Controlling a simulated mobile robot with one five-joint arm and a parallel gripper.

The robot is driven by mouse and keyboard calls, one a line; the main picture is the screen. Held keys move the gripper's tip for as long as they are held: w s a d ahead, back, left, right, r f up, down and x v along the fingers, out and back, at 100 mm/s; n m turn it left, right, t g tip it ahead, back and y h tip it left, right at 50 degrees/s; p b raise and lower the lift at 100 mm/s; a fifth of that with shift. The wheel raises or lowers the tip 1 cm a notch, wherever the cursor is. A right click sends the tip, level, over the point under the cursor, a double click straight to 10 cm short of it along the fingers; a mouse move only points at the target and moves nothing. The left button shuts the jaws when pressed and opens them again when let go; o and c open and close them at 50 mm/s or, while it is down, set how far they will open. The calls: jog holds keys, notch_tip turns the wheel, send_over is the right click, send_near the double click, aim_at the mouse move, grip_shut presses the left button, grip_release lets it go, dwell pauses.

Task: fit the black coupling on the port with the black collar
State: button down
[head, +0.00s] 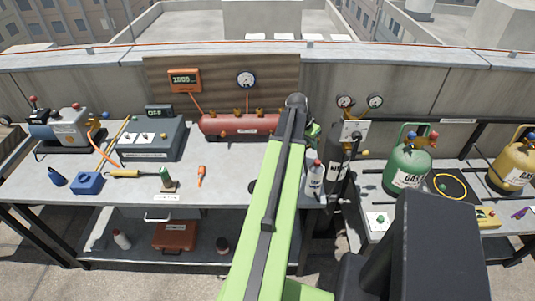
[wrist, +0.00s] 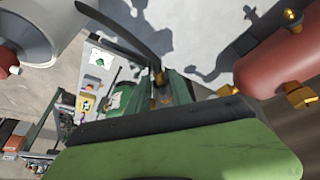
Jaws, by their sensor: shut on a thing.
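In the wrist view my gripper (wrist: 163,88) is shut on a small brass-coloured fitting (wrist: 157,76) with a black hose (wrist: 125,27) curving away from it; I take this to be the coupling, mostly hidden between the fingers. In the head view my arm hides the gripper and the fitting. The red manifold (head: 240,124) lies along the back of the bench with several brass ports on top. It also shows at the right of the wrist view (wrist: 278,62), apart from the gripper. I cannot tell which port has the black collar.
A white bottle (head: 314,181) stands on the bench right of my arm. A grey cylinder with gauges (head: 340,160) stands behind it. A dark grey box (head: 151,139) and an orange-handled tool (head: 201,175) lie left. A green gas tank (head: 406,160) stands on the right bench.

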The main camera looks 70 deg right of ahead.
jog(key=w+a+f+n+b, duration=0.1)
jog(key=w, duration=0.1)
jog(key=w+a+f+n, duration=0.1)
jog(key=w, duration=0.1)
jog(key=w+a+f+n+b, duration=0.1)
jog(key=w+n, duration=0.1)
jog(key=shift+w+a+g+b, duration=0.1)
jog(key=shift+w+g+b, duration=0.15)
jog(key=shift+g+b, duration=0.05)
jog(key=w+a+n+b, duration=0.1)
jog(key=w+n, duration=0.1)
jog(key=w+a+n+h+b, duration=0.1)
jog(key=w+a+n, duration=0.1)
jog(key=w, duration=0.1)
jog(key=w+a+n+h+b, duration=0.1)
jog(key=w+a+n, duration=0.1)
jog(key=w, duration=0.1)
jog(key=shift+f+g, duration=0.3)
jog(key=shift+f, duration=0.05)
jog(key=shift+w+d+r, duration=0.1)
jog(key=shift+r, duration=0.05)
jog(key=shift+w+d, duration=0.3)
jog(key=shift+d, duration=0.45)
jog(key=shift+w+d, duration=0.25)
jog(key=shift+d, duration=0.45)
jog(key=shift+w+d, duration=0.3)
jog(key=shift+d, duration=0.45)
